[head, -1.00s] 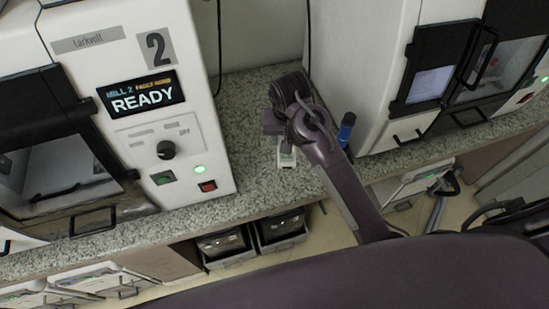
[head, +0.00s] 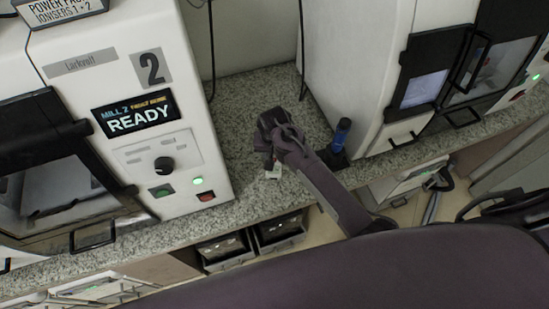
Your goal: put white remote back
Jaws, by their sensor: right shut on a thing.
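My right gripper (head: 272,165) is over the speckled counter between the two white machines, pointing down. It is shut on a small white thing, which I take to be the white remote (head: 275,174). Only the lower end of the remote shows below the fingers; the rest is hidden by the gripper. Whether the remote touches the counter cannot be told. My left gripper is not in view.
The white mill with the READY screen (head: 138,118) stands left; another white machine (head: 350,60) stands right. A blue-topped thing (head: 342,131) stands in or by a dark base (head: 334,156) right of my arm. Grey bins (head: 225,248) sit below. The counter (head: 245,115) behind is clear.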

